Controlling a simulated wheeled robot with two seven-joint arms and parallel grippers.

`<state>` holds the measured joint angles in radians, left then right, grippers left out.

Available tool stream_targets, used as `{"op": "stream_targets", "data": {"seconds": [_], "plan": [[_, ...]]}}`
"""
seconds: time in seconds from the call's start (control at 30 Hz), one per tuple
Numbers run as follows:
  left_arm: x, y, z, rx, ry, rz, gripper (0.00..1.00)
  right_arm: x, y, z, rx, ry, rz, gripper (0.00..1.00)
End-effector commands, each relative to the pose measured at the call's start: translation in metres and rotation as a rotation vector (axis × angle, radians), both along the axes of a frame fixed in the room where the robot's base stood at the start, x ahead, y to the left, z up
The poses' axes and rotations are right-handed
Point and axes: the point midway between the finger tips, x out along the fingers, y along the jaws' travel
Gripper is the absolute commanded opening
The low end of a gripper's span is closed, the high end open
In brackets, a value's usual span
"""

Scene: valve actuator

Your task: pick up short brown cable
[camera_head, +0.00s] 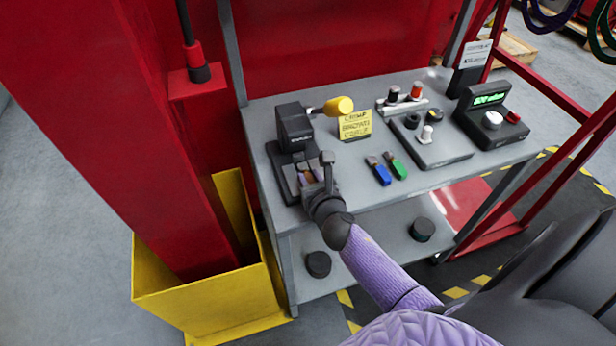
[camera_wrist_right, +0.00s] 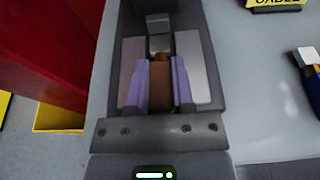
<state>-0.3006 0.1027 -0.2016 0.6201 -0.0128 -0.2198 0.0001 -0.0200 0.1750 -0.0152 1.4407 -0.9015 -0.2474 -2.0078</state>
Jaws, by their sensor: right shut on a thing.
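The short brown cable (camera_wrist_right: 160,92) is a small brown piece between the two purple fingers of my right gripper (camera_wrist_right: 160,85) in the right wrist view. The fingers are shut on it from both sides. In the head view my right gripper (camera_head: 310,176) is at the base of the black crimp press (camera_head: 294,128). In the wrist view the cable and fingers are in front of the press's grey bed. Whether the cable touches the bed is unclear. My left gripper is not in view.
The press has a yellow-knobbed lever (camera_head: 338,106). A yellow sign (camera_head: 355,125), blue (camera_head: 378,172) and green (camera_head: 396,168) connectors and a control panel (camera_head: 440,140) are on the grey table (camera_head: 350,195). A red post (camera_head: 130,120) and yellow bin (camera_head: 205,295) are left.

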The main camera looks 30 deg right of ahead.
Motion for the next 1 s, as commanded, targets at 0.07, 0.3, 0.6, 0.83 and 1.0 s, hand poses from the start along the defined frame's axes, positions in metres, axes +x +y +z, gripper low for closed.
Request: {"op": "stream_targets", "data": {"seconds": [0.07, 0.3, 0.6, 0.83, 1.0], "plan": [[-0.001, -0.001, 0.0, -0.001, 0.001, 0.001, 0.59, 0.0, 0.0, 0.0, 0.0, 0.0, 0.0, 0.0], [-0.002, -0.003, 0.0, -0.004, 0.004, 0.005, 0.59, 0.0, 0.0, 0.0, 0.0, 0.0, 0.0, 0.0], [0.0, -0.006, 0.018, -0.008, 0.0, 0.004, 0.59, 0.0, 0.0, 0.023, -0.002, -0.003, 0.002, 0.0], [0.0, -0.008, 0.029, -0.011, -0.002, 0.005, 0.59, -0.02, 0.005, 0.035, 0.002, 0.003, 0.001, 0.0], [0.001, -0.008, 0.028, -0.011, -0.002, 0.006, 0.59, -0.066, 0.016, 0.034, 0.002, 0.005, 0.0, 0.0]]}}
